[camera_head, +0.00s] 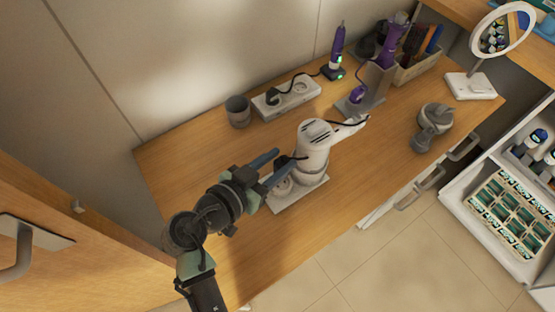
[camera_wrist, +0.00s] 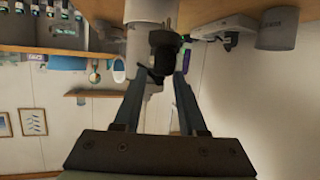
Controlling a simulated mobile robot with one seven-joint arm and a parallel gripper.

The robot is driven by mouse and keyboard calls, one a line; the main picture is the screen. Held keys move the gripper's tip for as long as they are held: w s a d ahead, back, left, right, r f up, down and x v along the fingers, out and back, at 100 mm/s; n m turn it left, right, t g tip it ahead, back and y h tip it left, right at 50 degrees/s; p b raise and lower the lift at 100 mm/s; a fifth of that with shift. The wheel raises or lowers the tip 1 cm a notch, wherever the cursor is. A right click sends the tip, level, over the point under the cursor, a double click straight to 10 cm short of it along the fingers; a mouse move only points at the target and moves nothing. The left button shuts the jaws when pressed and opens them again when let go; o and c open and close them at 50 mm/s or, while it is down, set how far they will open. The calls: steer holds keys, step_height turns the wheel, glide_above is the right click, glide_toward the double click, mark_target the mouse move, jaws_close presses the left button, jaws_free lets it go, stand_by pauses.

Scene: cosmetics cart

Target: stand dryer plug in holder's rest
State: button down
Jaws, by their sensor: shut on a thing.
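A white dryer (camera_head: 314,142) with dark vent slots sits in its white holder (camera_head: 313,188), whose flat base lies on the counter. My gripper (camera_head: 284,161) is at the left side of the holder, close to it. In the wrist view, my gripper (camera_wrist: 160,72) is shut on the black dryer plug (camera_wrist: 162,44), held at the fingertips with the prongs pointing away. The pale holder or dryer (camera_wrist: 150,12) shows just beyond the plug.
A grey cup (camera_head: 238,111) and a white power strip (camera_head: 287,97) with a black plug stand along the wall. A purple trimmer (camera_head: 336,52), a purple appliance on a stand (camera_head: 362,98) and a grey dryer (camera_head: 433,127) are further right. The counter's front is mostly clear.

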mark_target(275, 171)
steer(key=shift+f+b, duration=1)
steer(key=shift+f, duration=0.4)
steer(key=shift+m+g+h+b, duration=0.5)
steer(key=shift+m+h+b, duration=0.1)
steer(key=shift+b, duration=0.45)
stand_by(0.5)
steer(key=shift+a+m+g+h+b, duration=0.15)
steer(key=shift+m+g+h+b, duration=0.95)
steer(key=shift+b, duration=0.3)
steer(key=shift+s+f+b, duration=0.1)
steer(key=shift+f+b, duration=1.05)
steer(key=shift+f, duration=0.05)
steer(key=shift+r, duration=0.25)
steer(key=shift+r+p, duration=0.6)
steer(key=shift+a+t+b, duration=0.15)
steer(key=shift+t+b, duration=0.15)
steer(key=shift+b, duration=0.15)
stand_by(1.2)
